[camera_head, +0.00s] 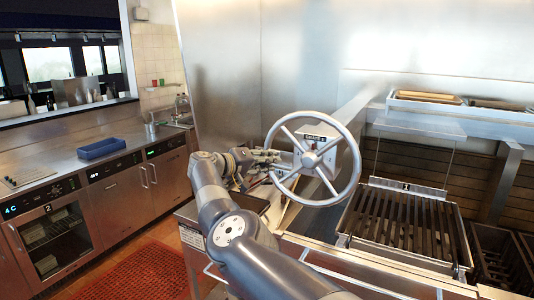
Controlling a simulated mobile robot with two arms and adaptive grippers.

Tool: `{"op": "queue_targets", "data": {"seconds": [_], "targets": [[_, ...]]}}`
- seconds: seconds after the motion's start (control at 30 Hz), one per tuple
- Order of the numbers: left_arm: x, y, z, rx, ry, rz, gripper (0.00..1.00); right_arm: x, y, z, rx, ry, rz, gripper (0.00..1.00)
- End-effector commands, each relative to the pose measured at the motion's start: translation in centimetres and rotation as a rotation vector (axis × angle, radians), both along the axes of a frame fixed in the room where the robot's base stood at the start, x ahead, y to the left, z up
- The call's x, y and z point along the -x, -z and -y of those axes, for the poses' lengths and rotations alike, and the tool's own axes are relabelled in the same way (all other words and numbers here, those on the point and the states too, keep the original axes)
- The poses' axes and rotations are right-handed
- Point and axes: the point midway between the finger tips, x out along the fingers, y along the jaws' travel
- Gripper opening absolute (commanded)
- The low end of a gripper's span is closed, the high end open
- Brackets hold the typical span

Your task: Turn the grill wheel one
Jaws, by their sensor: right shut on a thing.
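The grill wheel (310,159) is a large silver spoked wheel, standing upright in front of a slanted metal post. A small label plate (321,132) sits behind its upper part. My right gripper (273,164) is at the left side of the wheel and is shut on its rim; the exact finger contact is small and partly hard to make out. The slatted grill (400,218) to the right of the wheel carries a plate marked 1 (405,187) at its back edge. My left gripper is not in view.
A shelf with trays (427,97) runs behind the grill. A second dark grate (500,256) lies at the far right. On the left is a steel counter with a blue tray (101,148) and a sink. A red mat (150,273) covers the floor there.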

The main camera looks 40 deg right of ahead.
Motion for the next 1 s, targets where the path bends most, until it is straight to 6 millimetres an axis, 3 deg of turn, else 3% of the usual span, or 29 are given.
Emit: {"op": "queue_targets", "data": {"seconds": [0.47,0.5,0.6,1.0], "targets": [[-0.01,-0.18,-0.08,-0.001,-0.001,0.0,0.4,0.07,0.59,-0.07,0.001,0.001,-0.018,0.0],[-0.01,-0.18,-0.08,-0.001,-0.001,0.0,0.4,0.07,0.59,-0.06,0.001,0.001,-0.018,0.26],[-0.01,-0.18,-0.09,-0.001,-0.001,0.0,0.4,0.07,0.53,-0.05,0.002,0.002,-0.017,0.43],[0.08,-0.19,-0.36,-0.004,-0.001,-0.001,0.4,0.02,0.15,-0.48,0.005,0.0,-0.013,0.43]]}}
